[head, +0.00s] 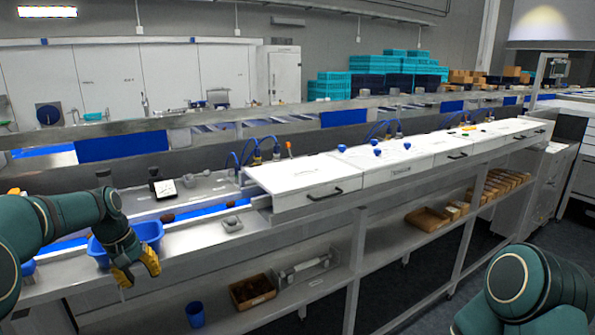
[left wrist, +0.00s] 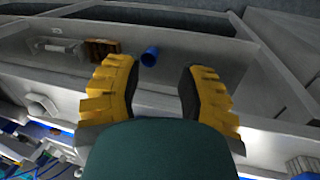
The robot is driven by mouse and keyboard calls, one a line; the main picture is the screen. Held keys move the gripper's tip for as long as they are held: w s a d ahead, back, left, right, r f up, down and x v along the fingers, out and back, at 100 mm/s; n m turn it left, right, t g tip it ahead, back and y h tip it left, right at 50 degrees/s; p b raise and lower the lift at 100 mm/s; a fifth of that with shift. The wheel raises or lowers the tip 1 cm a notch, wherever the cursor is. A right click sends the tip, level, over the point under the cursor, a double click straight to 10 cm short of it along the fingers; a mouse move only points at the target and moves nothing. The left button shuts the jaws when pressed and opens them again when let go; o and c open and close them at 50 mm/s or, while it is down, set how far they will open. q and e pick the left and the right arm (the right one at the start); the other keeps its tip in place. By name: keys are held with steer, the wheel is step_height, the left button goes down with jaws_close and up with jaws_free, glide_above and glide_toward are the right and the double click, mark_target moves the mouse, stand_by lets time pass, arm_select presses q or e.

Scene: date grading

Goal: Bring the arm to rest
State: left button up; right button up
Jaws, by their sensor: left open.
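My left gripper (head: 137,270) has yellow fingers and hangs in front of the steel bench's front edge, beside a blue tub. In the left wrist view the gripper (left wrist: 158,88) shows its two yellow fingers wide apart with nothing between them. My left arm (head: 60,220) comes in from the left and is bent downward at the wrist. My right arm (head: 525,285) shows only as a green link at the lower right. Its gripper is out of view.
The blue tub (head: 149,231) stands on the steel bench, partly hidden by my left arm. A blue cup (head: 195,314) and a brown box (head: 252,291) are on the lower shelf. White drawer units (head: 310,182) line the bench to the right. Dark floor is open in front.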

arm_select(q)
steer(key=s+d+f+m+b, duration=0.1)
steer(key=s+d+f+b, duration=0.1)
steer(key=d+f, duration=0.5)
steer(key=s+d+f+h+b, duration=0.1)
steer(key=s+d+f, duration=0.25)
steer(key=f, duration=0.75)
steer(key=s+d+f+m+b, duration=0.1)
steer(key=s+d+f+b, duration=0.1)
steer(key=d+f, duration=0.6)
steer(key=s+d+f+b, duration=0.2)
steer(key=s+d+f, duration=0.2)
steer(key=s+f, duration=0.2)
steer(key=s+d+f+m+b, duration=0.1)
steer(key=s+d+f, duration=0.3)
steer(key=s+f, duration=0.3)
steer(key=s, duration=0.4)
steer(key=shift+s+f+t+h+b, duration=0.2)
steer(key=shift+t+h+b, duration=0.1)
steer(key=shift+h+b, duration=0.1)
